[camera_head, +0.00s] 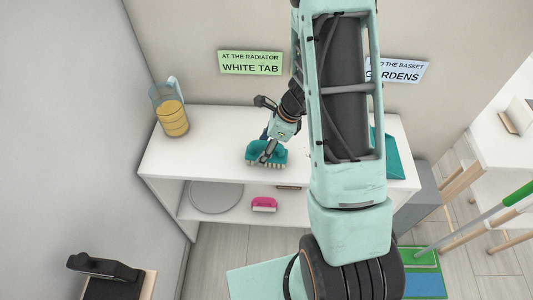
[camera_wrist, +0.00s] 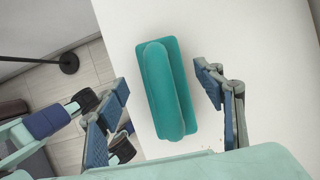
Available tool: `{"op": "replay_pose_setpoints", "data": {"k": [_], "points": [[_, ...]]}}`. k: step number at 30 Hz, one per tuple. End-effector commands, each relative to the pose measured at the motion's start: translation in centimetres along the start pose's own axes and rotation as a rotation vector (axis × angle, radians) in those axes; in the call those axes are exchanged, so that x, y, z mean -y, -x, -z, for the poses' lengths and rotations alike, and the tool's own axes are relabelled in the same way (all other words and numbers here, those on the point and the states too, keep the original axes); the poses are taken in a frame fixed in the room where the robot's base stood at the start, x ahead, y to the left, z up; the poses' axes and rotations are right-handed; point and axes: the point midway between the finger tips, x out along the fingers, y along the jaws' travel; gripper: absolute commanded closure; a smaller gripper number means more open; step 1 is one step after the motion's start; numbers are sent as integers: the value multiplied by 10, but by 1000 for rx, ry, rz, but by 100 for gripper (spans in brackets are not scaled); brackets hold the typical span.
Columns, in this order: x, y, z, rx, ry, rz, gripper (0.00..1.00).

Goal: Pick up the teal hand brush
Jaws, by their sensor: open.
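The teal hand brush (camera_head: 279,153) lies on the white shelf top near its front edge, handle up and bristles toward the front. In the wrist view the brush (camera_wrist: 168,92) lies lengthwise between the two blue-padded fingers of my gripper (camera_wrist: 160,108). The fingers are open, one on each side, with visible gaps to the brush. In the head view my gripper (camera_head: 268,146) is right over the brush and hides part of it. I cannot tell how high the fingertips are above the surface.
A pitcher with yellow contents (camera_head: 171,115) stands at the shelf's left end. A teal dustpan-like item (camera_head: 397,158) is at the right, partly behind my arm. A pink brush (camera_head: 264,204) and round grey tray (camera_head: 215,196) are on the lower shelf. The white shelf top (camera_head: 215,140) is clear left of the brush.

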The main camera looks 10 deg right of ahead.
Motion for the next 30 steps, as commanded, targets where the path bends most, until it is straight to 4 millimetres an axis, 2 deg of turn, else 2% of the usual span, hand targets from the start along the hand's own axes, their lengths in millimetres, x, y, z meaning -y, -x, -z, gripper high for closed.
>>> {"op": "replay_pose_setpoints", "data": {"k": [7,16,30], "points": [[3,-29,2,0,1,-1,38],[3,-32,1,1,2,1,38],[3,-32,1,1,2,1,87]]}}
